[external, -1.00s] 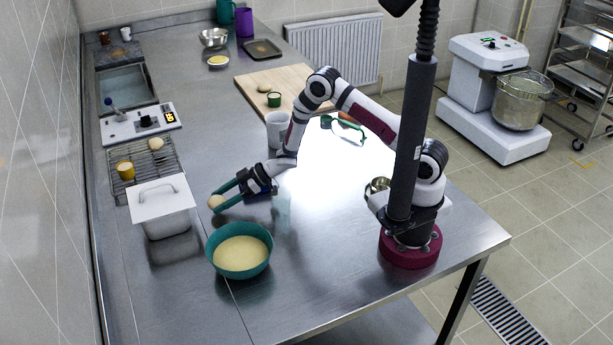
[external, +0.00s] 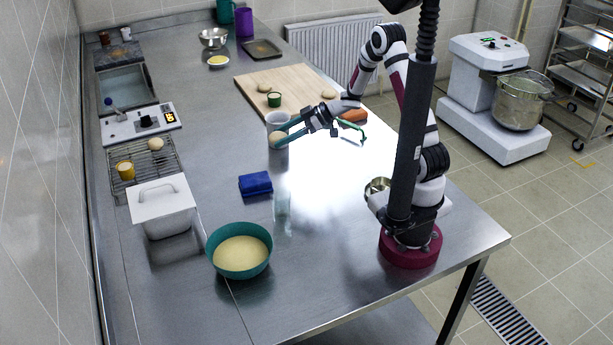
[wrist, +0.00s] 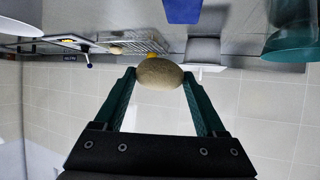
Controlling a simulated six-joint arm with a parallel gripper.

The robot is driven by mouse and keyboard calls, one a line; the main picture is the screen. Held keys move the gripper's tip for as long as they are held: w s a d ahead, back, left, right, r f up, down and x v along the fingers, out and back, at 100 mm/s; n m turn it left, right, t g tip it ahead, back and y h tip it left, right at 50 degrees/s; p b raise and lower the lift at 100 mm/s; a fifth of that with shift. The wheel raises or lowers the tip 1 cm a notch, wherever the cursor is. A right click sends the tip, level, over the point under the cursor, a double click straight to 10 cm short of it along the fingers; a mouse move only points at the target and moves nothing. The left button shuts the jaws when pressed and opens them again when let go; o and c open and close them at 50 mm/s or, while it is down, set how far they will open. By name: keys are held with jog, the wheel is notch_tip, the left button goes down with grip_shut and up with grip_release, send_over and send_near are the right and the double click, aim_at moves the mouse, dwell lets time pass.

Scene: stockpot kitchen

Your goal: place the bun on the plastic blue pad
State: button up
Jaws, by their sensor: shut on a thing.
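A pale tan bun (external: 277,139) is held between the teal fingers of my gripper (external: 281,133), raised above the table by the white cup. The wrist view also shows the bun (wrist: 159,73) squeezed between both fingertips (wrist: 159,76). The blue plastic pad (external: 255,184) lies on the steel table, below and slightly left of my gripper in the external view. Nothing is on it. In the wrist view the pad (wrist: 183,10) is at the top edge, partly cut off, beyond the bun.
A white lidded box (external: 162,208) and a teal bowl of batter (external: 240,251) stand near the pad. A wire rack (external: 139,168) holds a bun and a yellow cup. A wooden board (external: 290,87) holds more buns and a green cup.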

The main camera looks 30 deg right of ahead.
jog(key=d, duration=0.2)
send_over(260, 178)
notch_tip(260, 178, down, 6)
jog(key=shift+f, duration=0.1)
notch_tip(260, 178, down, 3)
jog(key=shift+a+f+m+t, duration=0.1)
jog(key=shift+m+t, duration=0.2)
jog(key=shift+f, duration=0.45)
jog(key=shift+f, duration=0.1)
jog(key=o, duration=1.3)
